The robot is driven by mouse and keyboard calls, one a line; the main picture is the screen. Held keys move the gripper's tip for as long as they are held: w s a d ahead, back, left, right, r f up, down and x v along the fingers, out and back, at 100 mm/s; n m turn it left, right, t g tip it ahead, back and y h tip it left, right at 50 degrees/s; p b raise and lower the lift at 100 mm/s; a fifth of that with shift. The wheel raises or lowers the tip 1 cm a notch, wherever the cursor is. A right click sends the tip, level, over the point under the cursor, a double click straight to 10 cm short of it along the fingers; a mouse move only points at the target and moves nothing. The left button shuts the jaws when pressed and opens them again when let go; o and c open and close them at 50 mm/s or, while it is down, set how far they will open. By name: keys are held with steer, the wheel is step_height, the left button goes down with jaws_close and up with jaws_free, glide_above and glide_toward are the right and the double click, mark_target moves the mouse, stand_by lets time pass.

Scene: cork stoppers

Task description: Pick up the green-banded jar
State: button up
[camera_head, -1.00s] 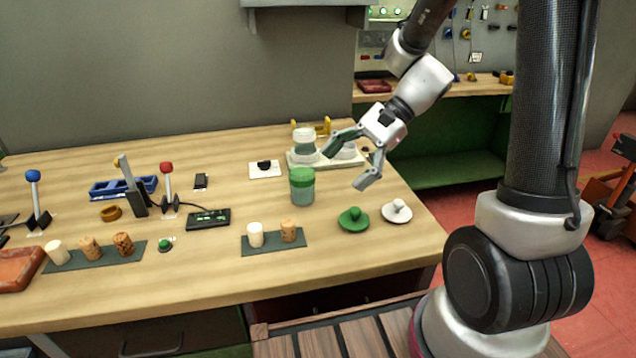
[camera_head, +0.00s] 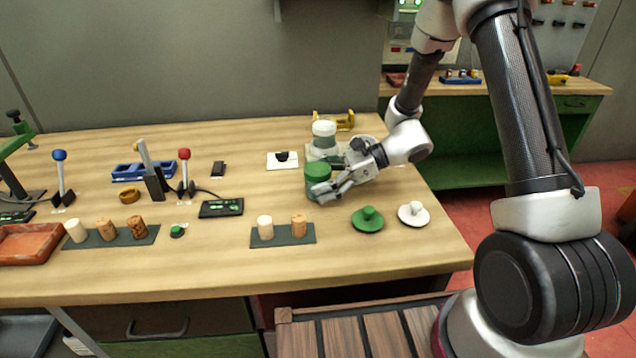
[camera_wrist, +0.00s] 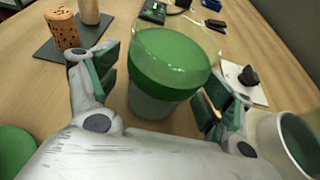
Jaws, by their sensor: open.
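In the wrist view the jar (camera_wrist: 168,75) has a translucent green top, a solid green band and a paler lower part. It sits between the two open fingers of my gripper (camera_wrist: 160,88), one finger on each side. Small gaps seem to show between the finger pads and the jar.
A white-topped jar (camera_head: 324,135) stands close behind. A green knobbed lid (camera_head: 368,220) and a white one (camera_head: 413,214) lie to the right front. Cork stoppers stand on a dark mat (camera_head: 283,241) in front. A white card with a black knob (camera_head: 283,161) lies behind left.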

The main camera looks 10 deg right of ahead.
steer(key=shift+a+f, duration=0.15)
steer(key=shift+a, duration=0.15)
steer(key=c, duration=1.3)
steer(key=shift+c, duration=0.2)
steer(key=shift+r, duration=0.2)
